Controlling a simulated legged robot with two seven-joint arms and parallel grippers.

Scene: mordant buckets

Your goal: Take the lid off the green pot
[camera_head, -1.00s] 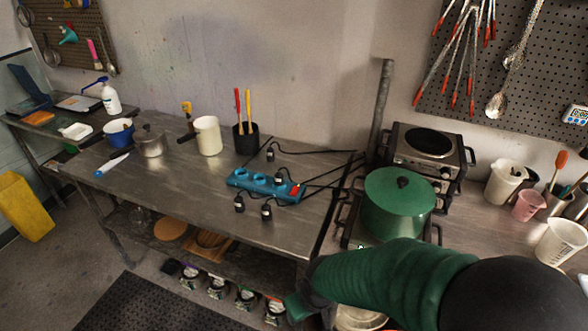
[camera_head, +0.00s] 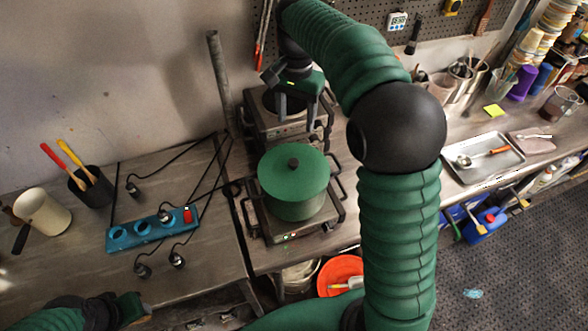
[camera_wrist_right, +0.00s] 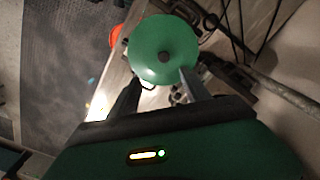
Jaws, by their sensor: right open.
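The green pot (camera_head: 298,208) stands on the front hot plate in the head view. Its green lid (camera_head: 275,178) sits on top, with a black knob (camera_head: 293,163) at the centre. My right gripper (camera_head: 297,117) is open and empty, fingers pointing down, above and behind the pot near the rear hot plate. In the right wrist view, the lid (camera_wrist_right: 150,35) and knob (camera_wrist_right: 164,57) show beyond the open fingers (camera_wrist_right: 160,78), apart from them. My left gripper (camera_head: 130,308) is at the lower left, over the table's front; its fingers are unclear.
The rear hot plate (camera_head: 258,122) and a grey upright pipe (camera_head: 221,80) stand behind the pot. A blue power strip (camera_head: 150,229) with cables lies to the left. A metal tray (camera_head: 484,160) lies right of my arm. An orange bucket (camera_head: 340,273) is below.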

